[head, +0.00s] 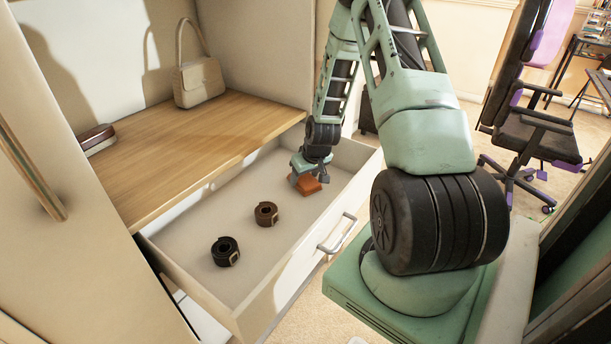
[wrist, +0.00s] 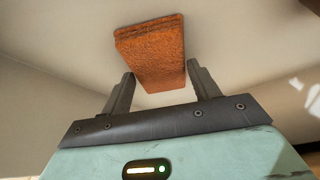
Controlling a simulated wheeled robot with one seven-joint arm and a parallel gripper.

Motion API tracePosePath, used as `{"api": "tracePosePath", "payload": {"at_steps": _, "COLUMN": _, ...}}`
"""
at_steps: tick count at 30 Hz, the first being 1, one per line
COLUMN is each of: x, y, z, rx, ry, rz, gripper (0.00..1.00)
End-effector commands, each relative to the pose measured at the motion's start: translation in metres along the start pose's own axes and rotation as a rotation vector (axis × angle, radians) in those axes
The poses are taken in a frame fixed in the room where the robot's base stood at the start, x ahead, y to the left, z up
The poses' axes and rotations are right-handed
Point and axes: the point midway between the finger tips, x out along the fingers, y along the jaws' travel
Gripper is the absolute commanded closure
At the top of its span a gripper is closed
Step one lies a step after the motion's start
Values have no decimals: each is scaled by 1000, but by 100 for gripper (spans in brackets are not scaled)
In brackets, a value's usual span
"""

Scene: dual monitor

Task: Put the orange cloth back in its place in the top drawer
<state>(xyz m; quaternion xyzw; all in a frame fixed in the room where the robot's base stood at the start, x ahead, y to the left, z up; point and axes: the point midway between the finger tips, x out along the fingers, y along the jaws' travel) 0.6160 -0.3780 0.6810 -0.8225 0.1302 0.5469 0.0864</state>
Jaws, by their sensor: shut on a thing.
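The orange cloth (head: 308,184) is a folded block at the far right end of the open top drawer (head: 190,225). My gripper (head: 308,176) is above and around it, inside the drawer. In the wrist view the orange cloth (wrist: 152,55) sits between the two fingers of my gripper (wrist: 163,88), which are shut on it. The drawer floor shows around the cloth. I cannot tell whether the cloth touches the floor.
A rolled black belt (head: 225,251) and a rolled brown belt (head: 266,214) lie in the drawer, left of the cloth. A wooden shelf (head: 190,140) above holds a beige handbag (head: 199,82) and a dark red case (head: 97,139). The drawer handle (head: 338,235) sticks out in front.

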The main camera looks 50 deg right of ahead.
Motion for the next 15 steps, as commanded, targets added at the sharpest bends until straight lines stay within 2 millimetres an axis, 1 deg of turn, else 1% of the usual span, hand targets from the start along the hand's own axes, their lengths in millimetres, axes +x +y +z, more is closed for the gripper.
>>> {"api": "tracePosePath", "payload": {"at_steps": 2, "x": 0, "y": 0, "z": 1, "rx": 0, "ry": -2, "rz": 0, "gripper": 61}}
{"api": "tracePosePath", "payload": {"at_steps": 3, "x": 0, "y": 0, "z": 1, "rx": 0, "ry": -3, "rz": 0, "gripper": 31}}
{"api": "tracePosePath", "payload": {"at_steps": 4, "x": 0, "y": 0, "z": 1, "rx": 0, "ry": -3, "rz": 0, "gripper": 22}}
{"api": "tracePosePath", "payload": {"at_steps": 5, "x": 0, "y": 0, "z": 1, "rx": 1, "ry": -3, "rz": 0, "gripper": 17}}
{"api": "tracePosePath", "payload": {"at_steps": 12, "x": 0, "y": 0, "z": 1, "rx": 0, "ry": -2, "rz": 0, "gripper": 17}}
{"api": "tracePosePath", "payload": {"at_steps": 15, "x": -4, "y": 0, "z": 0, "rx": 0, "ry": -1, "rz": 0, "gripper": 17}}
